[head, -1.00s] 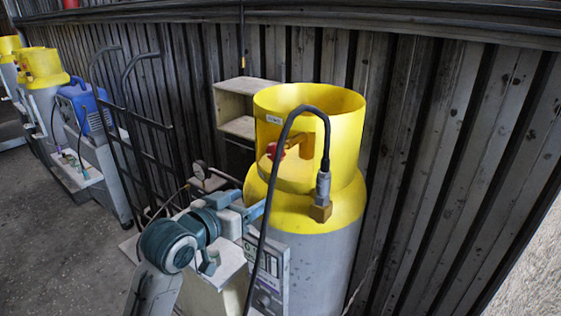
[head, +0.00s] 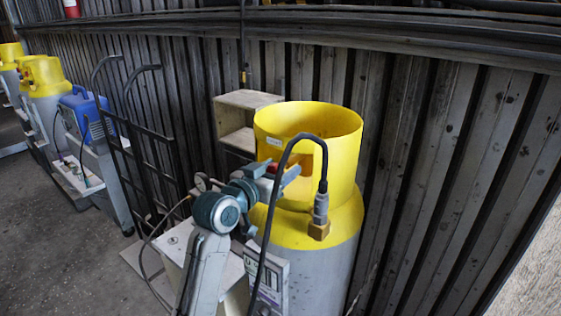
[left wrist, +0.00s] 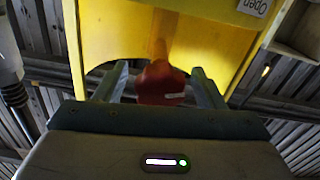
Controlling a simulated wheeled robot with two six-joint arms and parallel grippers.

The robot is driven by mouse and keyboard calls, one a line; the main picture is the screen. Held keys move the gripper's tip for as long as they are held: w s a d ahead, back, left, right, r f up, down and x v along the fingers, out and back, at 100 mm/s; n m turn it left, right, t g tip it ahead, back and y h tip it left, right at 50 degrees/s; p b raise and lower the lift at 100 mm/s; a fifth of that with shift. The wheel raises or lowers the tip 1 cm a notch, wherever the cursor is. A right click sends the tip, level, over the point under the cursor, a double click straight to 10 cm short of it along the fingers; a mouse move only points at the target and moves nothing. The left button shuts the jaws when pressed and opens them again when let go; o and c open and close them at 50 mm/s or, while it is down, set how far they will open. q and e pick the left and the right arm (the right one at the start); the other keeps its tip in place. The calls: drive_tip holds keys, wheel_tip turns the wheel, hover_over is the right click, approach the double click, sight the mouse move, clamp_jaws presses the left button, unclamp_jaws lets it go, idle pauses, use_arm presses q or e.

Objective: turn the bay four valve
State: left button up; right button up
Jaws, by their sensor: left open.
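The red valve handle (left wrist: 162,82) sits inside the opening of the yellow collar (left wrist: 110,35) of a grey cylinder. In the head view only a bit of the red handle (head: 273,167) shows behind my gripper; the yellow collar (head: 340,150) is in full view. My left gripper (head: 281,172) is open at the collar opening. In the left wrist view its two fingers (left wrist: 160,86) stand on either side of the handle, with gaps on both sides. My right gripper is not in view.
A black hose (head: 290,150) arches in front of the collar to a brass fitting (head: 319,230). A black hand truck (head: 150,150) and more yellow-topped cylinders (head: 45,75) are at left.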

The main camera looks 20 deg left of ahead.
use_arm(q)
drive_tip(key=shift+w+d, duration=0.1)
drive_tip(key=shift+w, duration=0.3)
drive_tip(key=shift+c, duration=0.4)
drive_tip(key=c, duration=0.9)
